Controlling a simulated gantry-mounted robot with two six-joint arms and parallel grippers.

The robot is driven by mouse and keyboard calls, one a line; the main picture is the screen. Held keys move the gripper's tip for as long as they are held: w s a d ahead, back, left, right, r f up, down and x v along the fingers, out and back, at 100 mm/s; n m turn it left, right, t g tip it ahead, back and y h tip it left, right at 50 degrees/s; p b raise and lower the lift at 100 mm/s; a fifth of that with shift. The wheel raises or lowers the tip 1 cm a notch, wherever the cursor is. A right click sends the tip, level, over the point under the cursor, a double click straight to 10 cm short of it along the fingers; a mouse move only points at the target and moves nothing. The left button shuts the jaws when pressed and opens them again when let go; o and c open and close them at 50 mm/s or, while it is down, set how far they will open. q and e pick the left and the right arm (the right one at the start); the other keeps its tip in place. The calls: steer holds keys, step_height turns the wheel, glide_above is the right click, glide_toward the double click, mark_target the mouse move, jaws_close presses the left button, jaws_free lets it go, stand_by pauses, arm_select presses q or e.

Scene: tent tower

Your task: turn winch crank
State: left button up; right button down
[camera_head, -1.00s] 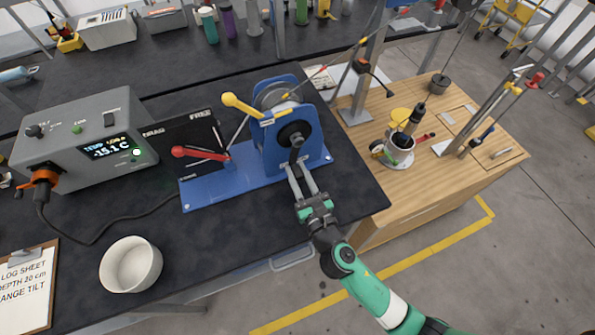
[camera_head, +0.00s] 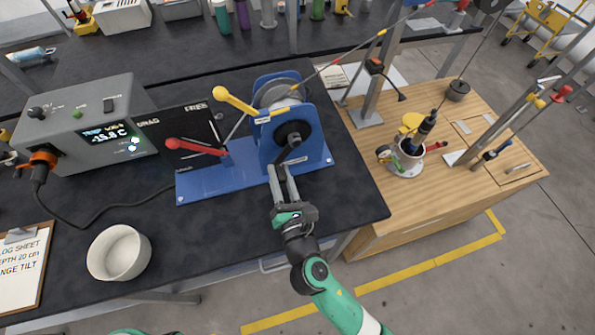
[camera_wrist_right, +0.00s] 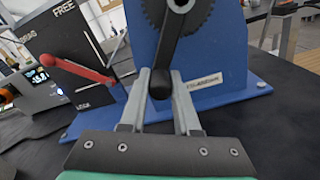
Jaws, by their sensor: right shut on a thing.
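The blue winch (camera_head: 287,140) stands on its blue base plate at the right part of the dark bench. Its black crank (camera_head: 291,147) points down and a little left from the hub in the head view. My right gripper (camera_head: 279,172) is shut on the crank's dark knob; in the right wrist view the knob (camera_wrist_right: 160,84) sits between the fingertips of the gripper (camera_wrist_right: 161,88). A yellow-knobbed lever (camera_head: 236,101) and a red-handled lever (camera_head: 195,147) are on the winch's left. My left gripper is not in view.
A grey control box (camera_head: 80,128) with a lit display and a white bowl (camera_head: 119,253) stand left of the winch. A clipboard (camera_head: 20,268) lies at the lower left. A wooden cabinet (camera_head: 440,190) with a cup of tools is on the right.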

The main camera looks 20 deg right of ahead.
steer(key=c, duration=0.6)
jaws_free()
steer(key=shift+c, duration=0.2)
steer(key=s, duration=0.4)
steer(key=s+p, duration=0.1)
steer(key=s, duration=0.2)
steer(key=s+a, duration=0.1)
steer(key=s, duration=0.3)
steer(key=shift+s+p, duration=0.3)
steer(key=shift+p, duration=0.1)
